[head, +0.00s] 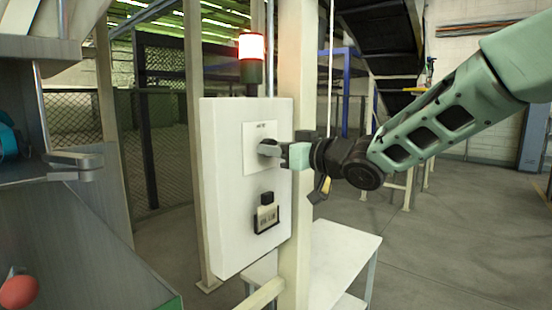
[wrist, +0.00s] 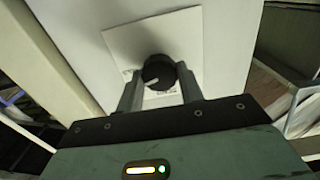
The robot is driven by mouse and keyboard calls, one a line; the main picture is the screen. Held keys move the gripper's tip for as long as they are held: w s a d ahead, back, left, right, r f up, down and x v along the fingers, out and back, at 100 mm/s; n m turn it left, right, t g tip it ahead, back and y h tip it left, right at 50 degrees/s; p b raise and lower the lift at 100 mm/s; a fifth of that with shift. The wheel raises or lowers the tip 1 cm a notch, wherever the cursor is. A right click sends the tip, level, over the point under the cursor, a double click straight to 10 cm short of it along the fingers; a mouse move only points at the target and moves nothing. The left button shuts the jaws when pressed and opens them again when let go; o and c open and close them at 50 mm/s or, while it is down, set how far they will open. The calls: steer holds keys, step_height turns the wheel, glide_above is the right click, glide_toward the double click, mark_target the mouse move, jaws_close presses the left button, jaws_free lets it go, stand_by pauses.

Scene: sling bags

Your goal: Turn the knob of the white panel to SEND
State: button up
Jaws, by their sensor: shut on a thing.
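The white panel (head: 228,210) stands upright on a cream post. On it is a lighter square plate (head: 260,133) with small dark lettering that is too small to read. The dark round knob (wrist: 158,72) sits on this plate, with a pale pointer line toward the lower left in the wrist view. My gripper (wrist: 160,88) has one finger on each side of the knob and is shut on it. In the head view my gripper (head: 272,151) reaches the plate from the right and hides most of the knob.
A lit red-and-white beacon (head: 251,50) stands above the panel. A small black holder with a labelled device (head: 266,213) is on the panel below the plate. A white table (head: 340,262) stands at the lower right. A grey metal structure (head: 70,220) is at the left.

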steer(key=shift+f+n+b, duration=0.1)
steer(key=shift+n+b, duration=5.7)
steer(key=shift+n, duration=1.6)
steer(key=o, duration=1)
steer(key=shift+s, duration=0.1)
steer(key=b+v, duration=0.1)
steer(key=v, duration=1.6)
steer(key=shift+b, duration=0.35)
steer(key=shift+s+d, duration=0.1)
